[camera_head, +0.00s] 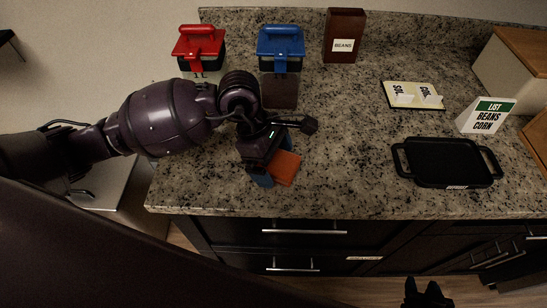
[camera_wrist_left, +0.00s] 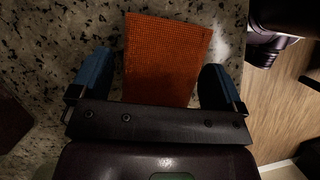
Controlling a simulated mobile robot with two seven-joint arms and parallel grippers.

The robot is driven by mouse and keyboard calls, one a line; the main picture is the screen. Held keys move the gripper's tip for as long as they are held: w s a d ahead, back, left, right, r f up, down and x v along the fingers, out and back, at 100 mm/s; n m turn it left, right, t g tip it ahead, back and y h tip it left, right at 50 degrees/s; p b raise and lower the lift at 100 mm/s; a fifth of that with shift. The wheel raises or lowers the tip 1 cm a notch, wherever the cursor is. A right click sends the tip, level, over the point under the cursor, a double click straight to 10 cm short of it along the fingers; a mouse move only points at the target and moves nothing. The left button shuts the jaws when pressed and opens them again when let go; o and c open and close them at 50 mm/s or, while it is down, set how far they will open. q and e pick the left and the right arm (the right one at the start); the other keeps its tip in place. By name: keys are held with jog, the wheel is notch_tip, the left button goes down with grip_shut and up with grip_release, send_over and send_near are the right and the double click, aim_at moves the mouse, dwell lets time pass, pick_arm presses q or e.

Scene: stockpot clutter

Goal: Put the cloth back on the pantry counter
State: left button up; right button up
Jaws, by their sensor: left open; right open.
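The orange woven cloth (camera_head: 287,168) lies on the speckled counter (camera_head: 340,185) near its front edge. In the left wrist view the cloth (camera_wrist_left: 165,50) shows as a flat rectangle between the two blue fingertips. My left gripper (camera_head: 272,168) is open above the cloth, one finger on either side of it, with a gap to each finger. In the head view the gripper covers part of the cloth. My right gripper (camera_head: 426,290) is open and empty at the bottom edge of the head view, in front of the counter.
A red-lidded box (camera_head: 199,45), a blue-lidded box (camera_head: 281,45) and a brown BEANS box (camera_head: 344,35) stand at the back. A dark tray (camera_head: 447,161), a labelled board (camera_head: 412,95) and a list sign (camera_head: 486,115) are on the right. The middle counter is clear.

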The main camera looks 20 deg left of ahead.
pick_arm(q)
jog(key=v, duration=1)
jog(key=shift+w+r, duration=0.1)
jog(key=shift+r, duration=0.25)
jog(key=shift+v, duration=0.85)
pick_arm(e)
jog(key=shift+s+r, duration=0.2)
jog(key=shift+s, duration=0.1)
jog(key=shift+w+r, duration=0.15)
jog(key=shift+w, duration=0.25)
pick_arm(q)
jog(key=shift+f, duration=0.1)
pick_arm(e)
jog(key=shift+s, duration=0.1)
